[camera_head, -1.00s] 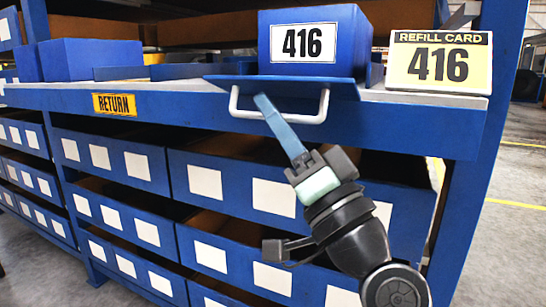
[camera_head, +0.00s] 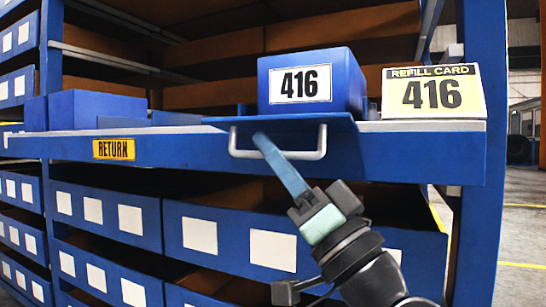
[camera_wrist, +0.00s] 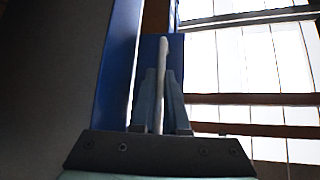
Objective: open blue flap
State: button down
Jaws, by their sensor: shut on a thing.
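The blue flap (camera_head: 338,128) juts out from the shelf front below a blue box marked 416 (camera_head: 342,80). Its white U-shaped handle (camera_head: 324,142) hangs at its front edge. My gripper (camera_head: 261,138) reaches up from the lower right, with its blue-grey fingers at the left part of the handle. In the wrist view the white handle (camera_wrist: 163,56) runs between the two fingers of my gripper (camera_wrist: 160,76), which are shut on it. A blue panel (camera_wrist: 115,70) stands at the left there; I cannot tell if it is the flap.
A yellow refill card marked 416 (camera_head: 433,92) stands right of the box. A yellow RETURN label (camera_head: 114,149) is on the shelf edge (camera_head: 185,148). Rows of blue bins with white labels (camera_head: 199,236) lie below. A blue upright (camera_head: 481,100) stands at right, with open floor beyond.

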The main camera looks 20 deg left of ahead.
jog(key=c, duration=0.9)
grip_release()
jog(key=shift+c, duration=0.2)
jog(key=p+v, duration=0.3)
jog(key=v, duration=1)
